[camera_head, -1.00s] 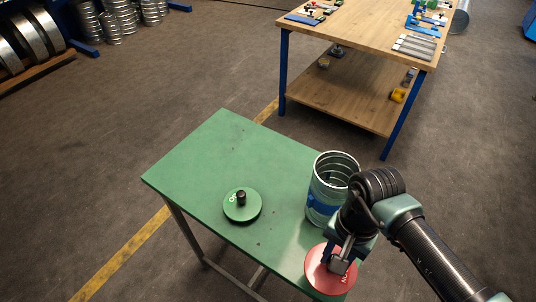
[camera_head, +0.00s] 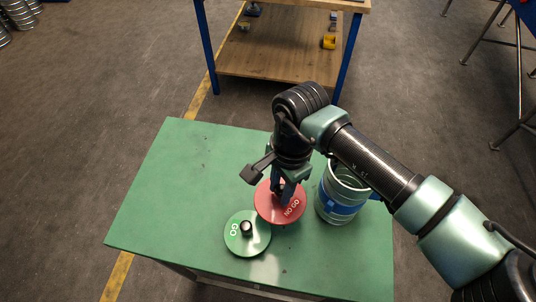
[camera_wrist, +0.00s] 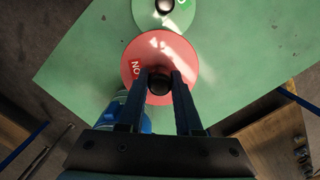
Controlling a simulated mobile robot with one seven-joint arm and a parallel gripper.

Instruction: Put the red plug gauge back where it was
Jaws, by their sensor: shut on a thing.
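The red plug gauge (camera_head: 279,208) is a flat disc marked NO GO with a dark knob. My gripper (camera_head: 287,190) is shut on its knob, and the wrist view shows the knob between the two fingers (camera_wrist: 159,90). The red disc also shows in the wrist view (camera_wrist: 187,52). It is over the green table, between the green gauge and the duct; I cannot tell whether it touches the top.
The green table (camera_head: 190,170) is clear on its left and back. A metal duct piece with a blue band (camera_head: 340,208) stands right of the red gauge. A wooden workbench (camera_head: 270,75) stands behind. My arm spans the right side.

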